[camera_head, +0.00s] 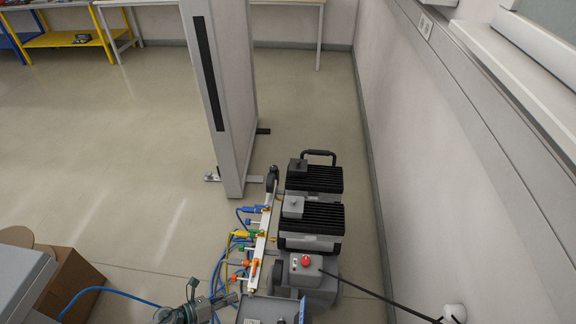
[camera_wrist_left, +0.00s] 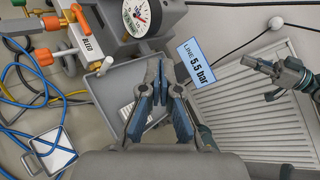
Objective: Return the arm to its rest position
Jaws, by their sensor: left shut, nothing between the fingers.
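My left gripper (camera_head: 215,301) shows small at the bottom edge of the head view, just left of a grey tray (camera_head: 252,314). Most of its arm is out of frame. In the left wrist view my left gripper (camera_wrist_left: 162,78) has its blue-grey fingers together, with nothing between them. The tray (camera_wrist_left: 103,88) lies behind the fingers there, with a pressure gauge (camera_wrist_left: 138,17) above. My right gripper (camera_wrist_left: 258,80) shows at the right of the left wrist view, its fingers apart and empty. It cannot be made out in the head view.
A manifold (camera_head: 262,232) with coloured valves and hoses stands beside dark ribbed units (camera_head: 315,178). A red button (camera_head: 305,261) sits on a grey box. A cardboard box (camera_head: 72,285) is at lower left. A partition (camera_head: 226,90) stands behind.

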